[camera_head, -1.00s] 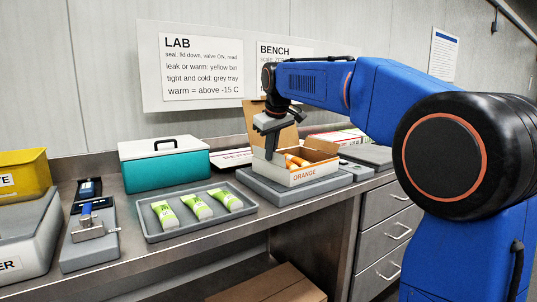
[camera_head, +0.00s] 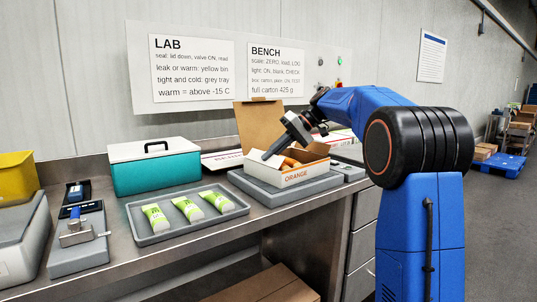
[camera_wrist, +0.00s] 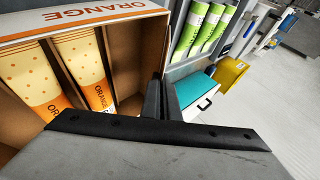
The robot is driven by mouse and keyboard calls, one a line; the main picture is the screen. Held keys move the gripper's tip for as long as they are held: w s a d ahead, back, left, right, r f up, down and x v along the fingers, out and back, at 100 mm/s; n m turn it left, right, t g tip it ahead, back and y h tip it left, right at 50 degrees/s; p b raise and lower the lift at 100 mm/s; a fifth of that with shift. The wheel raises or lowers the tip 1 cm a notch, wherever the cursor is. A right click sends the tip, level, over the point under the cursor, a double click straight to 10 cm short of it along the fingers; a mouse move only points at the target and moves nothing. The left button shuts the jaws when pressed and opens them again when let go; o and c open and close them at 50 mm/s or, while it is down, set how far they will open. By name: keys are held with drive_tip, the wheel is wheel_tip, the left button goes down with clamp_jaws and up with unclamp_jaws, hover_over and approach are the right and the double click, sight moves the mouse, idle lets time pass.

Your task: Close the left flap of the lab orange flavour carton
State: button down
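The orange carton (camera_head: 290,179) sits open on a grey platform, its tall back flap (camera_head: 260,126) upright. A brown right flap (camera_head: 318,147) also stands out. Orange-and-cream lolly packs (camera_wrist: 82,60) lie inside it. My gripper (camera_head: 267,156) is tilted, with its fingers reaching down and left to the carton's left edge. In the wrist view the dark fingers (camera_wrist: 161,98) are together with nothing seen between them. They are beside the brown left side panel (camera_wrist: 150,45); I cannot tell whether they touch it. The left flap is hard to make out behind the fingers.
Left of the carton, a grey tray (camera_head: 158,237) holds green packs. A teal cooler box (camera_head: 155,172) stands behind the tray. A yellow bin (camera_head: 18,178) is at far left. The grey platform (camera_head: 262,191) extends slightly past the carton.

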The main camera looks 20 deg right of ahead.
drive_tip(key=shift+w+d+f+y, duration=0.1)
drive_tip(key=shift+d+f+y, duration=0.1)
drive_tip(key=shift+y, duration=0.3)
drive_tip(key=c, duration=2)
unclamp_jaws()
drive_tip(key=shift+a+r, duration=0.1)
drive_tip(key=v, duration=1.7)
drive_tip(key=shift+w+r, duration=0.1)
drive_tip(key=shift+r, duration=0.05)
